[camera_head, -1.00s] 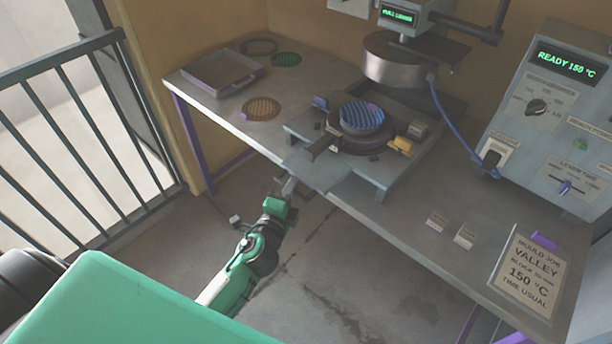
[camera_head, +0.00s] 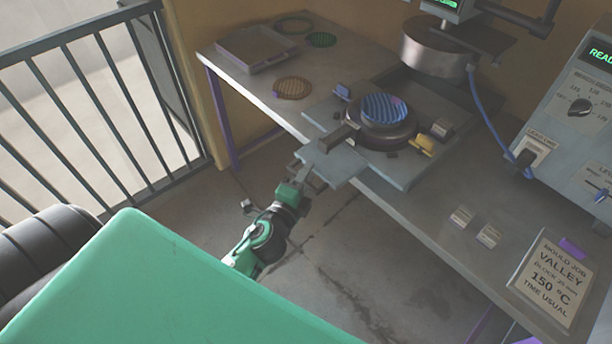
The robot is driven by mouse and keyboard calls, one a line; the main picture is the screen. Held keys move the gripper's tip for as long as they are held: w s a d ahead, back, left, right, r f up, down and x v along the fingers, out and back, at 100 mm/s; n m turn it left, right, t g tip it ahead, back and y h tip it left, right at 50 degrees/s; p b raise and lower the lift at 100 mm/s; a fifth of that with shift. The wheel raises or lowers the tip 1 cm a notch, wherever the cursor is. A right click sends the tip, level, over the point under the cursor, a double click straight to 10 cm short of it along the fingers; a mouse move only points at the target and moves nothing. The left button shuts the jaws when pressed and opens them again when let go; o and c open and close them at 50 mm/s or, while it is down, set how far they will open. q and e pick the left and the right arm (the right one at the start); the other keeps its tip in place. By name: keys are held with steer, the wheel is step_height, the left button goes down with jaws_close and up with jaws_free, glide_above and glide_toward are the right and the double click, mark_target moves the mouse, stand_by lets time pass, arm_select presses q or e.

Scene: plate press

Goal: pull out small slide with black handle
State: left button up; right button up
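The press base (camera_head: 405,180) stands on the table. On it a round dark mould holder (camera_head: 378,137) carries a blue ribbed disc (camera_head: 385,108). A dark, blackish handle (camera_head: 337,139) sticks out from the holder toward the front left. A flat grey shelf (camera_head: 345,168) juts out below it, past the table edge. My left gripper (camera_head: 312,168) is at the shelf's front left, short of the handle and apart from it. Its fingers look spread, with nothing seen between them. My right gripper is not in view.
A heated press head (camera_head: 437,45) hangs behind the base. A yellow-handled block (camera_head: 421,145) sits at the right. A shallow tray (camera_head: 256,50) and an orange disc (camera_head: 293,88) lie at the left. A control box (camera_head: 575,120) and a sign (camera_head: 552,275) are at the right.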

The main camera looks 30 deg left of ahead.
arm_select(q)
steer(key=shift+s, duration=0.1)
steer(key=shift+s+f, duration=0.1)
steer(key=shift+s, duration=0.5)
steer(key=s+b, duration=0.4)
steer(key=s, duration=0.8)
steer(key=shift+s+d, duration=0.25)
steer(key=shift+d, duration=0.05)
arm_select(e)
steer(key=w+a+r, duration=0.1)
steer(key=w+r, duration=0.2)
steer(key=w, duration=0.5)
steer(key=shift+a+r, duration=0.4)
